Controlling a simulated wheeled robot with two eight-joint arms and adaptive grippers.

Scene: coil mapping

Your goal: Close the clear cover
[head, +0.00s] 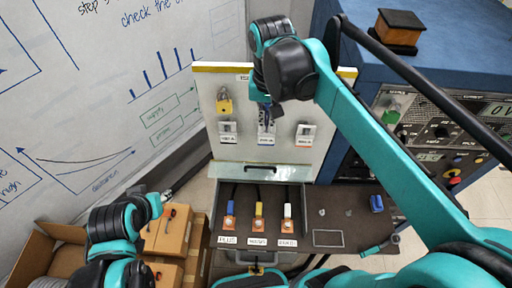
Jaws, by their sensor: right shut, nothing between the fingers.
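The clear cover (262,171) shows as a pale, see-through strip with a greenish edge, seen almost edge-on. It stands at the back of a dark terminal box (304,205), below a white upright panel (243,131). The box's front is uncovered, with blue, yellow and white plugs in view. My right gripper (266,114) is shut and empty in front of the white panel, above the cover and apart from it. My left gripper (168,194) is left of the box, over cardboard boxes; its fingers are too small to read.
A blue bench (440,60) with instruments stands at the right. Cardboard boxes (168,232) sit at the lower left. A dark ledge (343,211) beside the plugs holds a blue block (376,203).

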